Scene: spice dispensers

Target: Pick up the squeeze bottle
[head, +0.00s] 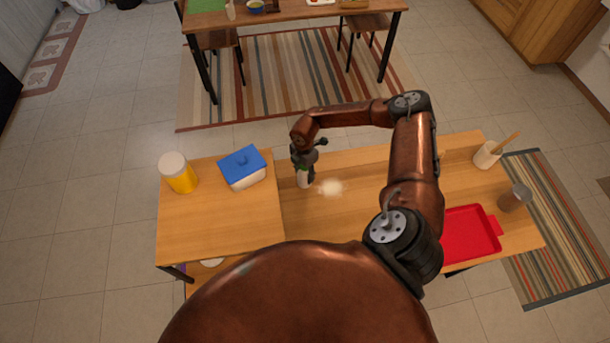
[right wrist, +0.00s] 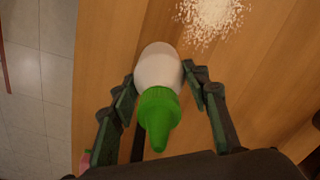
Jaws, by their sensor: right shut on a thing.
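The squeeze bottle (right wrist: 160,88) is white with a green pointed cap and shows large in the right wrist view. In the head view only a small white part of the bottle (head: 303,181) shows below my right gripper (head: 303,168). In the right wrist view the two fingers of my right gripper (right wrist: 160,88) press against both sides of the bottle. The bottle stands between them with its cap toward the wrist. I cannot tell whether its base touches the table. My left gripper is not in view.
A pile of white grains (head: 331,187) lies right of the bottle. A blue-lidded box (head: 242,168) and a yellow jar (head: 178,174) stand to the left. A red tray (head: 469,233), a brown cup (head: 514,198) and a white container (head: 487,155) are on the right.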

